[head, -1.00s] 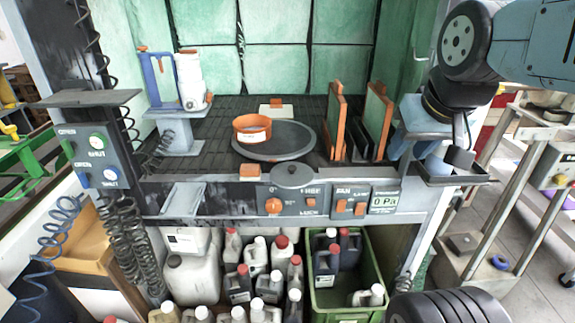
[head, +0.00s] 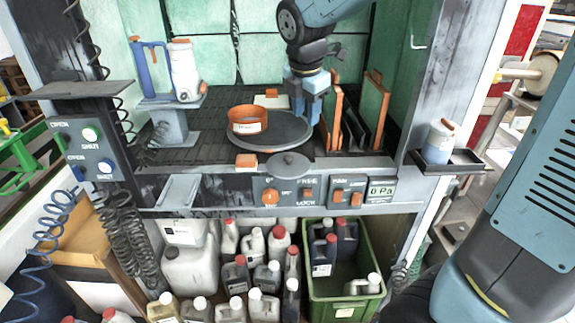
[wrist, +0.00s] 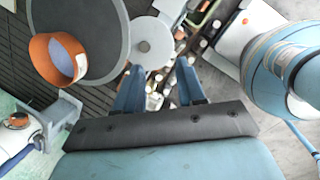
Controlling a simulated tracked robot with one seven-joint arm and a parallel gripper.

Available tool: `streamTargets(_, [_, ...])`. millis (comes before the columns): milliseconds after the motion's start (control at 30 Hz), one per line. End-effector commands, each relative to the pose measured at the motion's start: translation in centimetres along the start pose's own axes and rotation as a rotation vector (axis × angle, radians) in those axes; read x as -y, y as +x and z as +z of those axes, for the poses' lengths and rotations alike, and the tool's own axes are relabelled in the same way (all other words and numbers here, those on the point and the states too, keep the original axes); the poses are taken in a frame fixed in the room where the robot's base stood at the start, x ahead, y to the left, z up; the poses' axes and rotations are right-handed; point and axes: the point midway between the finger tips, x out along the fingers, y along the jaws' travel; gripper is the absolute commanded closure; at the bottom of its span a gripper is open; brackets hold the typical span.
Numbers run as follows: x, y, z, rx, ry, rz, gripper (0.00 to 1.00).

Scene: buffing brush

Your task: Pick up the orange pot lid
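The orange pot lid appears to be the shallow round orange piece (head: 248,113) with a white label on its side, resting on the left part of a dark grey turntable (head: 285,134). In the wrist view the orange piece (wrist: 40,58) is at upper left, and its inside looks pale. My gripper (head: 306,112) hangs above the turntable's right side, to the right of the orange piece and apart from it. In the wrist view my gripper (wrist: 160,84) has its two blue fingers well apart with nothing held between them.
Upright orange-edged panels (head: 373,110) stand close to the right of my gripper. A white jug (head: 184,72) and a blue frame stand on a pedestal at left. A small pot with an orange top (head: 439,141) sits on the right side shelf. The cabinet's front panel (head: 230,190) carries knobs.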

Motion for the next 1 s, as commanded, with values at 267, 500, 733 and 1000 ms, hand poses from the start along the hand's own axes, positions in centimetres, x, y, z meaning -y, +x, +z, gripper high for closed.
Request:
streamTargets(267, [-4.5, 2.7, -2.8, 0.011, -0.423, -0.040, 0.61])
streamTargets(500, [-4.9, 5.0, -3.1, 0.012, -0.483, -0.048, 0.61])
streamTargets(733, [-4.6, 9.0, -3.0, 0.011, -0.481, -0.049, 0.61])
streamTargets(1000, [-4.6, 11.5, -2.9, 0.012, -0.479, -0.045, 0.61])
